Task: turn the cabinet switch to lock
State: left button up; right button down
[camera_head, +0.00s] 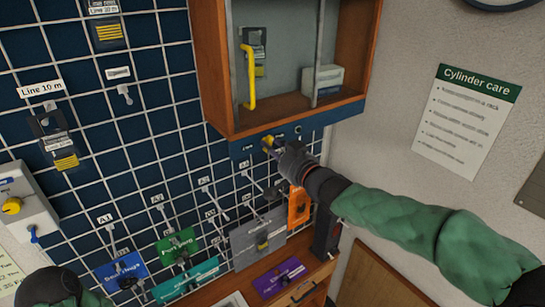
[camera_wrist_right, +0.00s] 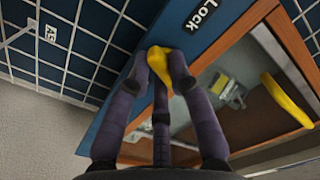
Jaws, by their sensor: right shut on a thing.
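The cabinet switch is a yellow knob (camera_head: 267,141) on the blue strip (camera_head: 240,151) under the wooden cabinet. My right gripper (camera_head: 274,147) reaches it from the right. In the right wrist view the knob (camera_wrist_right: 160,52) sits between the fingertips of my right gripper (camera_wrist_right: 161,66), which is shut on it. A white-on-dark "Lock" label (camera_wrist_right: 200,15) is on the strip beside the knob. The fingers hide part of the knob, so its exact pointing is hard to tell. A dark part of my left arm shows at the bottom left; its gripper is out of view.
A wire grid (camera_head: 150,105) with hooks and labels covers the wall to the left.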

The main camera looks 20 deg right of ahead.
jog(key=shift+r+n+b, duration=0.2)
jog(key=shift+n+b, duration=3.4)
jog(key=shift+n, duration=3.3)
jog(key=c, duration=1.1)
grip_release()
jog(key=v, duration=1.2)
